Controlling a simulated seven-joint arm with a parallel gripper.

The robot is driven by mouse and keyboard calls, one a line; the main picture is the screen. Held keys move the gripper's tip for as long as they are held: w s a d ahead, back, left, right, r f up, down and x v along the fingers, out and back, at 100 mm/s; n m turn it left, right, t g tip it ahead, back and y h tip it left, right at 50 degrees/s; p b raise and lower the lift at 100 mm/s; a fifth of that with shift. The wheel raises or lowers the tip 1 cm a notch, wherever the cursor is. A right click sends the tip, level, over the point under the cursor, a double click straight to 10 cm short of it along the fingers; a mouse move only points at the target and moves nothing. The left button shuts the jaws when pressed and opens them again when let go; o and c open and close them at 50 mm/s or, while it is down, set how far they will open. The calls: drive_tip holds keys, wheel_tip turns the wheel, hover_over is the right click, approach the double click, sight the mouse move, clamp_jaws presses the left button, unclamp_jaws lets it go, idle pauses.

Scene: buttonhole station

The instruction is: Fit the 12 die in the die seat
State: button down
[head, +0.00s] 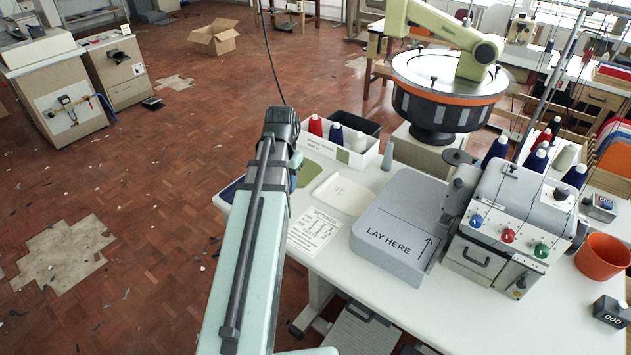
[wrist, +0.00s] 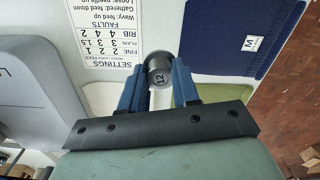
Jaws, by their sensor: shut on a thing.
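The 12 die (wrist: 158,77) is a small dark grey round piece with "12" on its end face, seen in the wrist view. My gripper (wrist: 160,84) is shut on it, with one blue finger on each side. The die is above the white table, close to the settings card in the picture; its height cannot be told. In the head view my arm hides the die and fingertips. The grey buttonhole machine (head: 508,216) stands on the right of the table. I cannot make out the die seat for certain in either view.
The grey "LAY HERE" bed (head: 396,215) lies left of the machine. The settings card (head: 315,230), a cream tray (head: 345,194) and a bin with thread cones (head: 355,157) are near my arm. An orange pot (head: 603,256) stands at the right.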

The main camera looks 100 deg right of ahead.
drive_tip(key=shift+m, duration=1.2)
drive_tip(key=shift+f, duration=5)
drive_tip(key=shift+f, duration=0.15)
drive_tip(key=c, duration=0.8)
unclamp_jaws()
wheel_tip(320, 180, up, 12)
drive_tip(key=shift+r, duration=0.15)
